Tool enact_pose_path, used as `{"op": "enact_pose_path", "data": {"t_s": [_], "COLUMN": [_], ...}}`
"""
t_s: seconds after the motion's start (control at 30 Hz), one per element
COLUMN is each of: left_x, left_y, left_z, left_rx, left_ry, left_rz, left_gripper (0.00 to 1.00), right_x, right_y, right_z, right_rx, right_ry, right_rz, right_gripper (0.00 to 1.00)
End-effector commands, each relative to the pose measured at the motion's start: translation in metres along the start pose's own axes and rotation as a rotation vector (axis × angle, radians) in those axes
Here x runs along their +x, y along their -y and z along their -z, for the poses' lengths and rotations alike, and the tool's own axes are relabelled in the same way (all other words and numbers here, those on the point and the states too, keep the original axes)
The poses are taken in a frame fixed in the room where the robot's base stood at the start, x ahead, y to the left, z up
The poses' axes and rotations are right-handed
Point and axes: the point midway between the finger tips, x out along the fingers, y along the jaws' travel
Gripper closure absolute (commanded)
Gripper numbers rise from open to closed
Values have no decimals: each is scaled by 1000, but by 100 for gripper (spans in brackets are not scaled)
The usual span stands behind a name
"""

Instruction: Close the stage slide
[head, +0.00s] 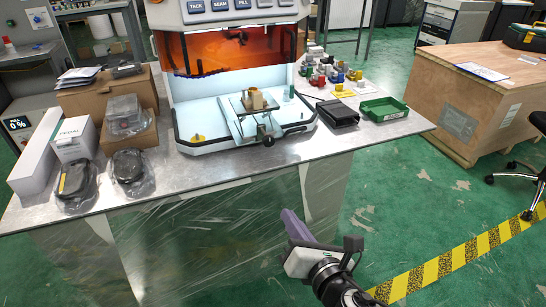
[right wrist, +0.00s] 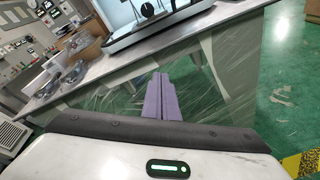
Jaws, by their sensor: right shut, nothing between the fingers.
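The stage slide (head: 239,124) is a pale sliding plate at the front of the white machine (head: 188,108), partly drawn toward the front edge. A small raised platform with a brass-coloured cylinder (head: 256,99) stands on it. A dark round knob (head: 268,140) is at its front end. My right gripper (head: 290,222) has purple fingers, shut and empty, low in front of the table and well apart from the slide. Its shut fingers (right wrist: 163,97) also show in the right wrist view, below the table edge. My left gripper is not in view.
The machine stands on a metal-topped table (head: 215,175) with plastic wrap on its front. Boxes and bagged items (head: 130,165) are at left. A black device (head: 337,113), a green tray (head: 384,109) and small coloured parts are at right. The floor before the table is clear.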

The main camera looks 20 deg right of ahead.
Motion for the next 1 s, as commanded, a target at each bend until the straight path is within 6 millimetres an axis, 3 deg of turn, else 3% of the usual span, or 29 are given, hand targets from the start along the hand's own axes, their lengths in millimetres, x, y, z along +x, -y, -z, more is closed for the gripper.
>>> {"op": "enact_pose_path", "data": {"t_s": [0.1, 0.3, 0.47, 0.8, 1.0], "left_x": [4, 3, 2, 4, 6], "left_y": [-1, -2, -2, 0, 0], "left_z": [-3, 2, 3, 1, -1], "left_rx": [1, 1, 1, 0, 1], "left_ry": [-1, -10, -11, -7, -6], "left_rz": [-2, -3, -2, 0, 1], "left_gripper": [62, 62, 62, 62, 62], "right_x": [1, 1, 19, 90, 120], "right_y": [-20, -34, -37, -44, -47], "right_z": [-39, -66, -71, -86, -92], "right_rx": [-333, -558, -564, -562, -560], "right_ry": [137, 237, 242, 240, 238], "right_rz": [-42, -45, -45, -43, -44], "right_gripper": [100, 100, 100, 100, 100]}}
